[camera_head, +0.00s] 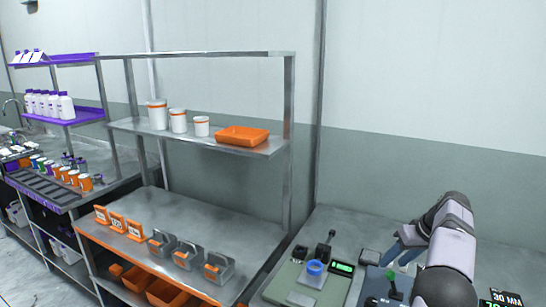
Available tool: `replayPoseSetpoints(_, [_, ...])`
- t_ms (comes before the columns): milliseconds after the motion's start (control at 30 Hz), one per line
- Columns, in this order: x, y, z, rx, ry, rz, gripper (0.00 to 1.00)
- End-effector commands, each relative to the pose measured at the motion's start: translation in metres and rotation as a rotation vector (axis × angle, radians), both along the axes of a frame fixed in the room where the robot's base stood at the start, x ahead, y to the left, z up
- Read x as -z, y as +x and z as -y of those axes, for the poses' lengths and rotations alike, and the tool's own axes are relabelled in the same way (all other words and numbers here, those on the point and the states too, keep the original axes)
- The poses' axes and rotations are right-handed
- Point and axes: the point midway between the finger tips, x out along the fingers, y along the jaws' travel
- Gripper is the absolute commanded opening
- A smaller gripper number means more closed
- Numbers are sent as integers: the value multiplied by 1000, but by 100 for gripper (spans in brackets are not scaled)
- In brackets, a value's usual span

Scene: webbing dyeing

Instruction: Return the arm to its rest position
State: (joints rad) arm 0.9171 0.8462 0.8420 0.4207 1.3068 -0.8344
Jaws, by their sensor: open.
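My arm (452,250) reaches in from the lower right over the bench. My gripper (398,255) hangs at the end of the arm, low over the back of the right bench (365,225). Its jaws are open, and I see nothing held between them. The arm's own links partly cover the space around the gripper. A blue ring-shaped item (315,268) sits on a device to the left of the gripper, apart from it.
A green lit display (342,267) stands just left of the gripper. A steel shelf unit (200,133) with white tubs (178,121) and an orange tray (242,136) stands left. Grey holders (188,256) line its lower worktop. White bottles (48,104) stand far left.

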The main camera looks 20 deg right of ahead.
Motion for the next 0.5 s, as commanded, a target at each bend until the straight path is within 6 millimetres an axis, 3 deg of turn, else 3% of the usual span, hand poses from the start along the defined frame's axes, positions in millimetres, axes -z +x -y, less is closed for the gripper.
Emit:
replayPoseSetpoints(33, [-1, 14, -33, -11, 28, -6, 43])
replayPoseSetpoints(233, [-5, 23, -126, -9, 53, -108, 43])
replayPoseSetpoints(367, [1, 12, -188, -17, 43, -178, 43])
replayPoseSetpoints(500, [9, -12, -249, -33, 18, -244, 43])
